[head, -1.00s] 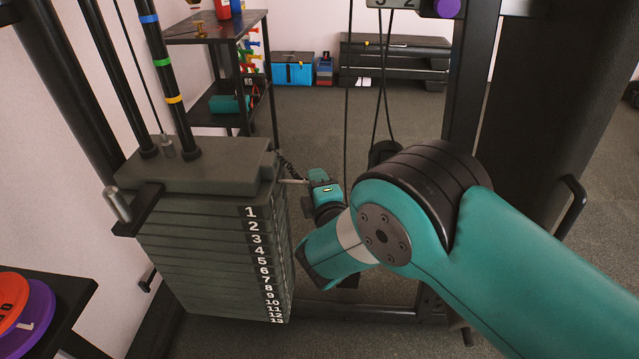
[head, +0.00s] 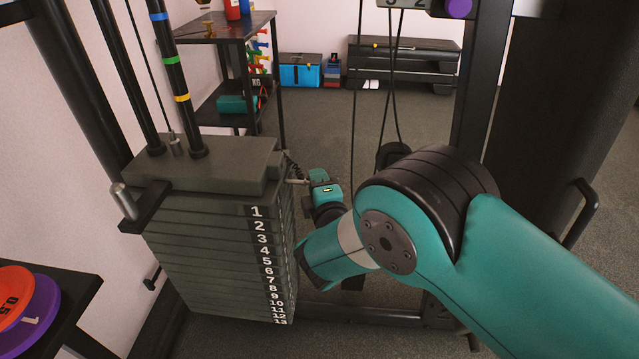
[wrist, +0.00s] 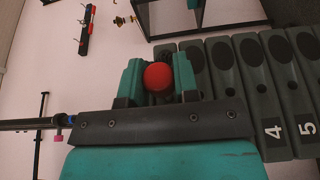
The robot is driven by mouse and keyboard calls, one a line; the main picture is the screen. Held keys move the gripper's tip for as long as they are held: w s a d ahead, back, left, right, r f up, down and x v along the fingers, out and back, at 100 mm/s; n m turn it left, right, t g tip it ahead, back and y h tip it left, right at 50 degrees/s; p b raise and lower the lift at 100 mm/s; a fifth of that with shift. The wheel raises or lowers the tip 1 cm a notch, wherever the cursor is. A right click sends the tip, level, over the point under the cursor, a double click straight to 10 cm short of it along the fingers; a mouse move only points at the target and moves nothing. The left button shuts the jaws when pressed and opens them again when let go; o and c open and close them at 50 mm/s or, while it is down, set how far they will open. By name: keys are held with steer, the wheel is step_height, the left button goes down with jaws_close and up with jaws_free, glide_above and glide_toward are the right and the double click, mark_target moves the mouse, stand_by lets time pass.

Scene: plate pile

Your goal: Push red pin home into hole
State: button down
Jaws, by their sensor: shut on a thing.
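The red pin's round head (wrist: 158,76) sits between the two teal fingers of my gripper (wrist: 158,68) in the wrist view, and the gripper is shut on it. In the head view my gripper (head: 319,178) is just right of the upper part of the grey weight stack (head: 200,240). A thin metal shaft (head: 297,181) spans the small gap between gripper and stack. The stack's plates show dark holes (wrist: 221,55) in the wrist view, beside the gripper. The hole in line with the pin is hidden behind the pin and fingers, so its depth cannot be told.
A dark coiled cord (head: 291,164) hangs by the stack's top. Black frame uprights (head: 478,80) stand to the right. A small table with coloured discs (head: 28,300) is at lower left. A shelf (head: 228,30) and bench (head: 405,60) stand behind, with open floor between.

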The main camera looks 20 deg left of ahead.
mark_target(298, 182)
steer(key=shift+s+a+b, duration=0.25)
steer(key=shift+a+b, duration=0.25)
steer(key=shift+a, duration=0.55)
steer(key=shift+s+a+b, duration=0.25)
steer(key=shift+a+b, duration=0.25)
steer(key=shift+a, duration=0.5)
steer(key=c, duration=0.8)
jaws_free()
